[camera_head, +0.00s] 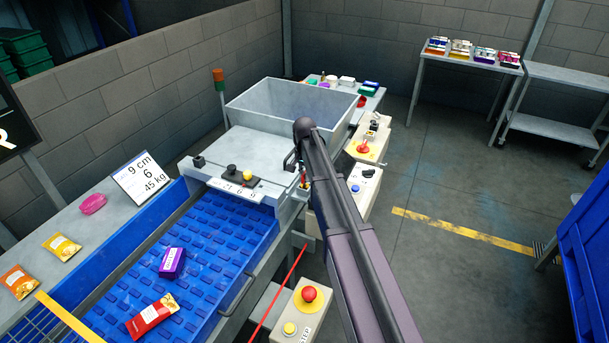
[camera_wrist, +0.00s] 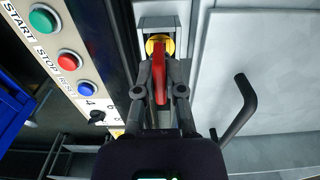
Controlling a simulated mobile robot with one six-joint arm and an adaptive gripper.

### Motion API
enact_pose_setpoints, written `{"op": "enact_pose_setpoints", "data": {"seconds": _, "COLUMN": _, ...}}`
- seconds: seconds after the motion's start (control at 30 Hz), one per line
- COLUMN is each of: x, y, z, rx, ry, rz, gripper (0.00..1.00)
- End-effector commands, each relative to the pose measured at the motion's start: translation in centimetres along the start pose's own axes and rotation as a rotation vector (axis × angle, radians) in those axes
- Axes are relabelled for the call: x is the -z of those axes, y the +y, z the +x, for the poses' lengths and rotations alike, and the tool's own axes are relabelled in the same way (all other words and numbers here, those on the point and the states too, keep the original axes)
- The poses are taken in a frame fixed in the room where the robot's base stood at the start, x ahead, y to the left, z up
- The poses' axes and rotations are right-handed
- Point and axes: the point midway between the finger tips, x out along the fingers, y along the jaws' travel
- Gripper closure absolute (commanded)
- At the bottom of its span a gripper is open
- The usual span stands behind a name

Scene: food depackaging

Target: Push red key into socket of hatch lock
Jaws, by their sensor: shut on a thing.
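In the wrist view the red key (camera_wrist: 165,84) is held between the two fingers of my gripper (camera_wrist: 159,72). The gripper is shut on it. Just beyond the key is the yellow round face of the hatch lock socket (camera_wrist: 160,42), on a grey bracket. The key's far end overlaps the lower part of the yellow face in the picture. I cannot tell how deep the key is in the socket.
A panel with green, red and blue buttons (camera_wrist: 68,60) runs along the left of the wrist view. A dark bent handle (camera_wrist: 240,110) stands out on the right. The head view shows the blue conveyor (camera_head: 214,232), a grey hopper (camera_head: 255,118) and a red stop button (camera_head: 309,294).

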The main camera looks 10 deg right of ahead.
Motion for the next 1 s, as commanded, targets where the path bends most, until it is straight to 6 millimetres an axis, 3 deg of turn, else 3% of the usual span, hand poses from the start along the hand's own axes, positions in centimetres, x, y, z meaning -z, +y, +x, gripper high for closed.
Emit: {"op": "enact_pose_setpoints", "data": {"seconds": 1.0, "x": 0.0, "y": -0.1, "z": 1.9, "rx": 0.0, "ry": 0.0, "rz": -0.001, "gripper": 1.0}}
